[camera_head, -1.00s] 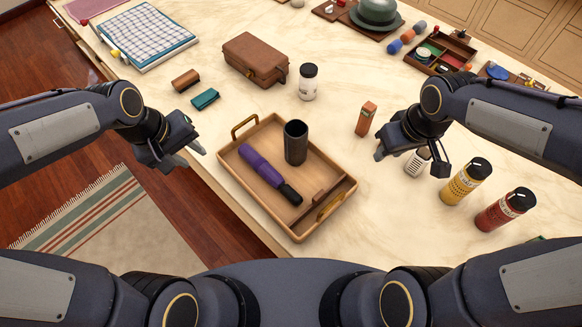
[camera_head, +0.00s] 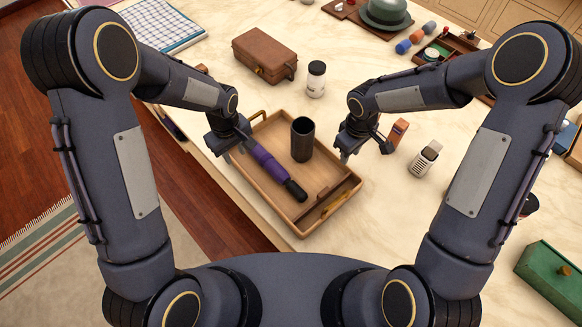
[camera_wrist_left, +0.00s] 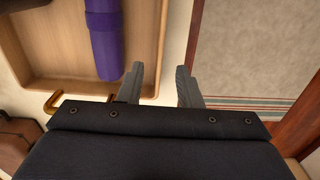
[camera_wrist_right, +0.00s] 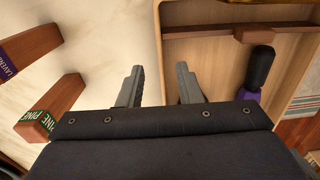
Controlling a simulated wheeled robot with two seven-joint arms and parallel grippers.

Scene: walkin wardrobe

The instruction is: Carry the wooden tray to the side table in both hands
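The wooden tray (camera_head: 249,194) lies on the pale counter near its front edge, a brass handle at each end. A black cup (camera_head: 302,140) stands upright in it, and a purple umbrella-like roll (camera_head: 272,168) with a black end lies beside it. My left gripper (camera_head: 236,150) is open and empty above the tray's left side; its parted fingers (camera_wrist_left: 160,82) show the tray's edge and purple roll below. My right gripper (camera_head: 350,155) is open and empty above the tray's right side; its parted fingers (camera_wrist_right: 160,82) point near the tray wall. The side table is not identifiable.
A white jar (camera_head: 316,79) and brown case (camera_head: 264,55) stand behind the tray. A green box (camera_head: 550,275) is at lower right. Red wood floor lies left.

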